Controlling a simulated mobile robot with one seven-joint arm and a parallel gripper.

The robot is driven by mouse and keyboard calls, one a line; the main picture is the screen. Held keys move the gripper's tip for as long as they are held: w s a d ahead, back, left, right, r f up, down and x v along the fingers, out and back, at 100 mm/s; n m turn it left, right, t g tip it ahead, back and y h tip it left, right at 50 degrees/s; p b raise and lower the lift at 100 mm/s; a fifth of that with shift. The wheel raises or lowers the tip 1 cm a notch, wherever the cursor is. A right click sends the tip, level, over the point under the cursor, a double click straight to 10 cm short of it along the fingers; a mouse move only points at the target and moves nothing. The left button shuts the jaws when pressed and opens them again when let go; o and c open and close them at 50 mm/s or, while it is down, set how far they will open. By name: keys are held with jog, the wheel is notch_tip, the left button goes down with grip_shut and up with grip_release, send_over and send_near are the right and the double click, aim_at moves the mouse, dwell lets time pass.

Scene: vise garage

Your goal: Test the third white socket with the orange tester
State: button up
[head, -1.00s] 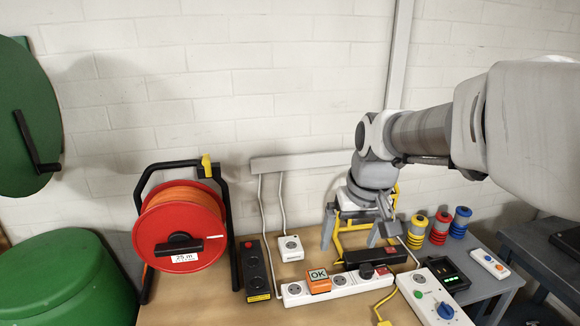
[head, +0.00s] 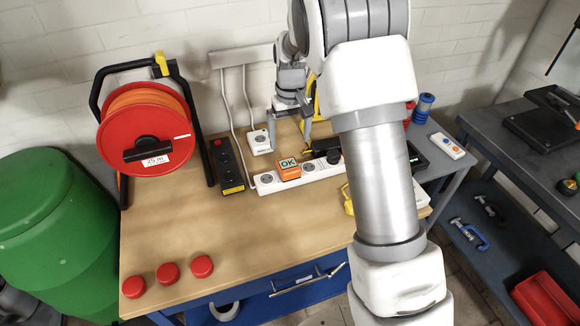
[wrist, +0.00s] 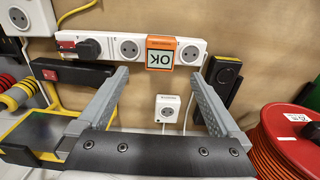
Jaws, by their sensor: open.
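The white power strip (head: 322,172) lies on the workbench, with round sockets along its top. The orange tester (head: 289,172), marked OK, sits on the strip between two bare sockets; a black plug (head: 334,157) stands farther right. In the wrist view the tester (wrist: 160,43) covers the place between the bare sockets (wrist: 129,49) and (wrist: 190,54), with the plug (wrist: 89,48) to the left. My gripper (head: 289,147) is open and empty, behind and above the strip. In the wrist view its fingers (wrist: 160,88) are spread either side of the tester's line, apart from it.
A single white socket box (head: 259,142) and a black strip (head: 227,168) lie left of my gripper. A red cable reel (head: 147,130) stands at the left. Several red caps (head: 168,273) line the front left edge. The bench's front middle (head: 260,230) is clear.

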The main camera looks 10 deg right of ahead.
aim_at(288, 164)
jog(key=shift+w+a+f, duration=0.1)
jog(key=shift+w+f, duration=0.15)
jog(key=shift+f, duration=0.4)
jog(key=shift+w+a+f, duration=0.1)
jog(key=shift+w+f, duration=0.15)
jog(key=shift+f, duration=0.35)
notch_tip(288, 164, down, 9)
jog(key=b, duration=0.6)
dwell(0.4)
grip_shut()
dwell(0.4)
jog(key=shift+r, duration=0.15)
